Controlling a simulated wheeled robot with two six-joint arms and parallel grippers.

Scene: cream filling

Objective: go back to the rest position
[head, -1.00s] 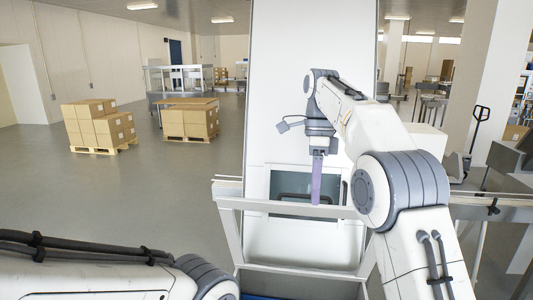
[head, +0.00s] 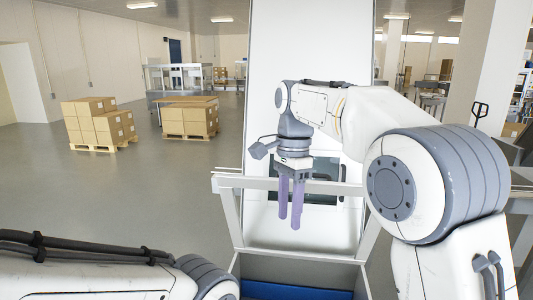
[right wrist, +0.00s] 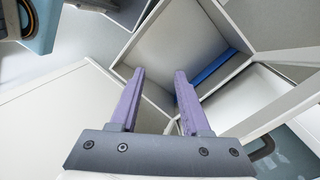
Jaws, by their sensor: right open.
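My right gripper (head: 290,203) hangs pointing down in front of the tall white machine (head: 308,80). Its two purple fingers are apart with nothing between them. In the right wrist view the open fingers (right wrist: 155,105) point toward a white box-like compartment with a blue strip (right wrist: 213,66). My left arm lies across the lower left of the head view; its gripper is outside the picture.
The machine has a dark window with a handle (head: 320,190) behind my right gripper. A pale rail frame (head: 230,183) stands around its front, with a blue surface (head: 295,291) low down. Pallets of cartons (head: 98,123) stand far left; the floor between is clear.

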